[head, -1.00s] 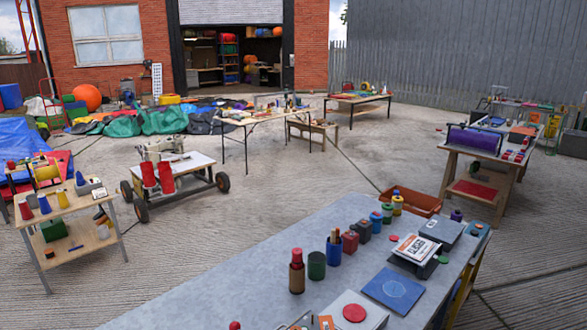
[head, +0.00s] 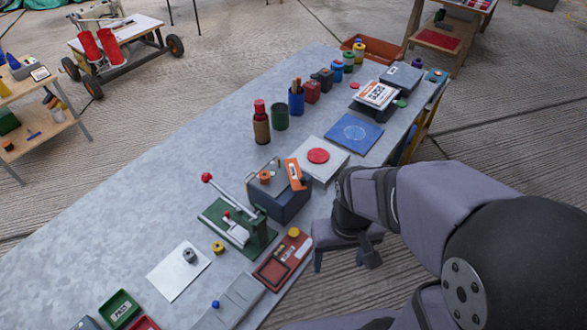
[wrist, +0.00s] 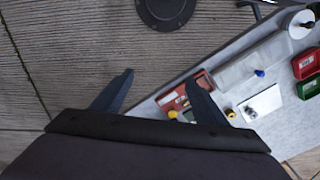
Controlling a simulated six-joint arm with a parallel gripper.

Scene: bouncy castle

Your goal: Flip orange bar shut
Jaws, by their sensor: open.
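The orange bar (head: 296,174) stands raised and tilted at the right side of a dark blue-grey box (head: 283,203) on the long grey table in the head view. A wire handle and a small orange knob (head: 265,176) are also on the box. My gripper (head: 345,258) is open and empty, just off the table's right edge, to the right of and below the box. Its two spread fingers also show in the wrist view (wrist: 158,78). I cannot make out the orange bar in the wrist view.
A green lever press (head: 237,225) with a red-knobbed handle stands left of the box. A red-brown tray (head: 283,258) lies in front of it. A white plate with a red disc (head: 318,156) and a blue panel (head: 354,132) lie behind. The table's left side is mostly clear.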

